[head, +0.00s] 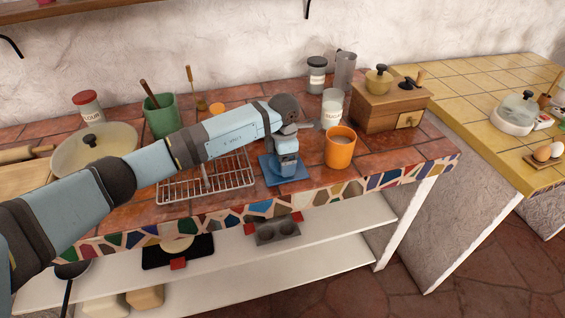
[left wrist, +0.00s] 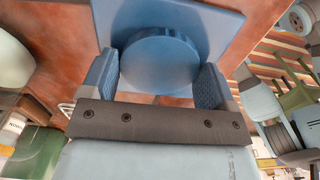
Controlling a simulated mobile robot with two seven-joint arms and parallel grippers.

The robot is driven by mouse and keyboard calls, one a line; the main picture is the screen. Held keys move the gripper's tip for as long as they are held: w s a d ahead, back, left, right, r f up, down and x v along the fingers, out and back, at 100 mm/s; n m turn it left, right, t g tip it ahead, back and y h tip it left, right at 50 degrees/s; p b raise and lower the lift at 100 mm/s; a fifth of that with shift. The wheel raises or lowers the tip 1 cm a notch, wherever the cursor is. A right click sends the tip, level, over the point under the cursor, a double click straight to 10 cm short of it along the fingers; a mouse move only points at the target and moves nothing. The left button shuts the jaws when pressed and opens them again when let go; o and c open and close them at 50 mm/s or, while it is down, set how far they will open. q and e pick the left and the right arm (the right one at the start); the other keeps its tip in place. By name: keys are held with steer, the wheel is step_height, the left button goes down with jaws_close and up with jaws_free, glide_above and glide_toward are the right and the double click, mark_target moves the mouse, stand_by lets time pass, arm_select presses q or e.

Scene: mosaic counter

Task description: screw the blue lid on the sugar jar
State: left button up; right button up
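The blue lid (left wrist: 160,62) lies on a blue square mat (left wrist: 228,22). The mat also shows in the head view (head: 301,176), where my gripper hides the lid. My left gripper (left wrist: 158,80) points down over the mat, one finger on each side of the lid. The fingers are very close to its rim; I cannot tell whether they press on it. In the head view my left gripper (head: 285,172) is low over the mat. A clear jar of white contents (head: 332,107), apparently the sugar jar, stands upright and lidless behind it. My right gripper is not in view.
An orange mug (head: 340,150) stands close right of the mat, with a wooden grinder box (head: 385,112) behind it. A wire rack (head: 225,184) is left of the mat.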

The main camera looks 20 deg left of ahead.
arm_select(q)
step_height(320, 180, up, 20)
steer(key=b, duration=0.1)
stand_by(0.6)
steer(key=shift+s+a+f+m, duration=0.85)
steer(key=shift+s+f+m, duration=0.9)
steer(key=shift+m, duration=2.4)
steer(key=shift+s+a+f+m, duration=1)
steer(key=shift+f+m, duration=1.3)
steer(key=shift+m, duration=1.8)
steer(key=shift+s+a+f+m, duration=0.75)
steer(key=shift+s+f+m, duration=1.05)
steer(key=shift+m, duration=2.35)
steer(key=shift+w+f, duration=0.2)
steer(key=shift+w, duration=0.05)
